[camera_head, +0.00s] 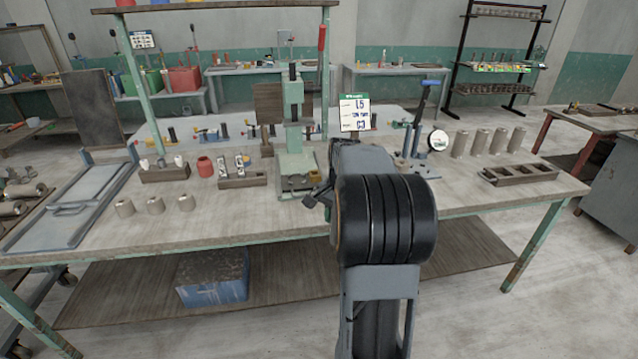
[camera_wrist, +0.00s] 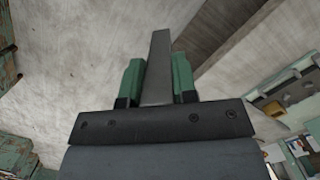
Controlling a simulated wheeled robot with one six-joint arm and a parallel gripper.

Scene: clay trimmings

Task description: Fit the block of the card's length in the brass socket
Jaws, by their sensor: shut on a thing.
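My gripper (camera_wrist: 156,68) is shut on a plain grey block (camera_wrist: 158,60), which stands up between the two green fingers in the wrist view. In the head view my gripper (camera_head: 316,190) shows only as a dark part left of my arm, in front of the press; the held block cannot be made out there. A white card (camera_head: 355,113) with a green top and blue figures stands behind my arm; its text is only partly legible. A small brass-coloured part, perhaps the socket, sits on the press base (camera_head: 299,183); it also shows at the right of the wrist view (camera_wrist: 273,107).
Short grey cylinders (camera_head: 155,205) stand at the bench's front left, and several taller ones (camera_head: 481,141) at the right. A wooden rack (camera_head: 520,173) lies near the right end. The green press (camera_head: 293,120) rises mid-bench. A dial gauge stand (camera_head: 418,125) is right of my arm.

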